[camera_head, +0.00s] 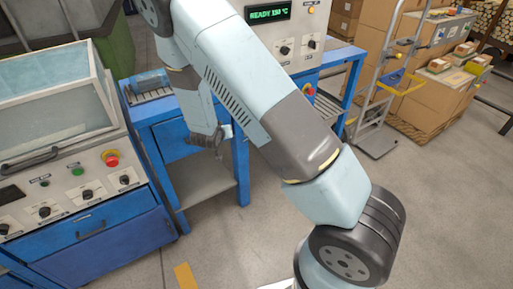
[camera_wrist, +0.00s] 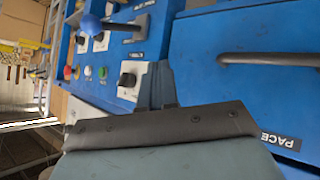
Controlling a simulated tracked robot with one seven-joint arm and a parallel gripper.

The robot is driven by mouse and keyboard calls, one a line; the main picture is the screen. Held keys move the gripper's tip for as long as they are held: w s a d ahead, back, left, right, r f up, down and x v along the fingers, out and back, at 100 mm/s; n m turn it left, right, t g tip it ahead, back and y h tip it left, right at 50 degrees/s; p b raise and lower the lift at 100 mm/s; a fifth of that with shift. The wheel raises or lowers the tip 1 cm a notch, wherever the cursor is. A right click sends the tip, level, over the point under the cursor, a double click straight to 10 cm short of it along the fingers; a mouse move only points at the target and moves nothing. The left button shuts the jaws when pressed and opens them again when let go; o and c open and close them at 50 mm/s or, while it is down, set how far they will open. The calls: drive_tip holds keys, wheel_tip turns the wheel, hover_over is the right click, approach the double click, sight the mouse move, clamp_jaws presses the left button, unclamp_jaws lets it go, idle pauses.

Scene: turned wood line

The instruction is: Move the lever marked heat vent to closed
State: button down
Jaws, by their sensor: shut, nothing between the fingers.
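In the wrist view a lever with a blue ball knob (camera_wrist: 92,25) sticks out from a blue panel (camera_wrist: 185,12) at the upper left, its dark arm running right towards a dark plate. No heat vent marking is readable, so I cannot tell whether this is the named lever or how it is set. My gripper (camera_wrist: 156,72) is shut and empty, close in front of the panel, right of and below the ball knob and apart from it. In the head view my gripper (camera_head: 222,132) is small beside the blue bench, partly hidden by my arm.
A rotary knob (camera_wrist: 128,80) on a pale plate sits just left of my fingers. A drawer handle (camera_wrist: 268,59) juts out at right. Red (camera_wrist: 68,72) and green (camera_wrist: 87,71) buttons are farther left. In the head view, a control cabinet (camera_head: 75,195) stands left; floor (camera_head: 235,235) is clear in front.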

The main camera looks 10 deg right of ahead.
drive_tip(key=s+d+f+n+t+h, duration=0.3)
drive_tip(key=s+f+n+t, duration=0.15)
drive_tip(key=s+f, duration=0.2)
drive_tip(key=s+d+f+n+t+h, duration=0.35)
drive_tip(key=s+f+t, duration=0.2)
drive_tip(key=f, duration=0.25)
drive_tip(key=x, duration=1.3)
drive_tip(key=shift+w+n, duration=0.3)
drive_tip(key=shift+w, duration=0.1)
drive_tip(key=shift+a+f, duration=0.1)
